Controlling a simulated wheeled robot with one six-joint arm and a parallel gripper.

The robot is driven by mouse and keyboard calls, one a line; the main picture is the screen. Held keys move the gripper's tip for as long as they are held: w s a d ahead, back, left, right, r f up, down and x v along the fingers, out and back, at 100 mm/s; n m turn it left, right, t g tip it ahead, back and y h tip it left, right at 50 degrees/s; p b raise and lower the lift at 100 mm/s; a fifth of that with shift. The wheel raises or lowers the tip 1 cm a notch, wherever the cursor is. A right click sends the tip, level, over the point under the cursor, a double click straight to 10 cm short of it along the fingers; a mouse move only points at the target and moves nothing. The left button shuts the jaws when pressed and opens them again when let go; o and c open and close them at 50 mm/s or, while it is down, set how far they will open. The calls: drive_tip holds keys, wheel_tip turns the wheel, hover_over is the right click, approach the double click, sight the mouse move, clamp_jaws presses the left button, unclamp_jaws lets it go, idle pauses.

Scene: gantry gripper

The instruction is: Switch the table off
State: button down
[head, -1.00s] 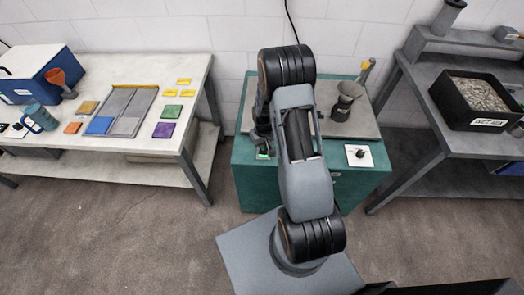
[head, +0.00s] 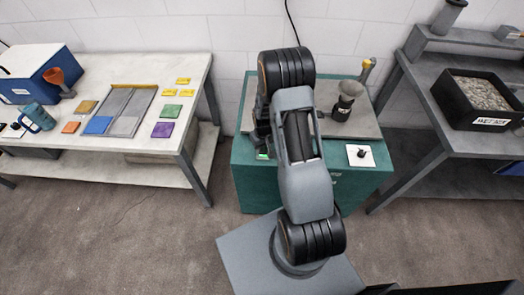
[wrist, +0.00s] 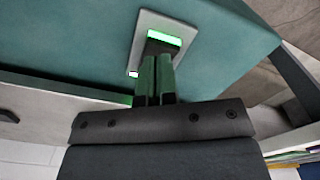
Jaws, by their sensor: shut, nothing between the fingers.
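The teal cabinet table (head: 350,190) with a grey top stands against the wall behind my arm. A switch plate (wrist: 145,22) is on its teal surface. It carries a dark rocker and a lit green lamp (wrist: 164,37); the lamp also shows in the head view (head: 263,155). My gripper (wrist: 156,60) is shut and empty, its fingertips at the dark rocker just below the lamp. The fingers cover part of the switch, and I cannot tell whether they touch it. In the head view my arm hides much of the table top.
A dark funnel-like vessel (head: 345,100) stands on the table top, with a white plate bearing a black knob (head: 361,154) in front. A white-topped bench (head: 190,75) is at left. A grey bench with a gravel-filled black box (head: 460,115) is at right.

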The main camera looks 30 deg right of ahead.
drive_tip(key=shift+f+b, duration=0.55)
drive_tip(key=shift+f, duration=0.15)
drive_tip(key=shift+r, duration=0.1)
drive_tip(key=shift+r+p, duration=2.25)
drive_tip(key=shift+r, duration=1.25)
drive_tip(key=s+a+r+t, duration=0.1)
drive_tip(key=s+a+r, duration=0.2)
drive_tip(key=r, duration=0.6)
drive_tip(key=s+a+r+t, duration=0.2)
drive_tip(key=s+a+r, duration=0.1)
drive_tip(key=s+r, duration=0.5)
drive_tip(key=s+a+r+t, duration=0.1)
drive_tip(key=s+a+r, duration=0.2)
drive_tip(key=r, duration=0.9)
drive_tip(key=shift+s+a, duration=0.2)
drive_tip(key=shift+s, duration=0.95)
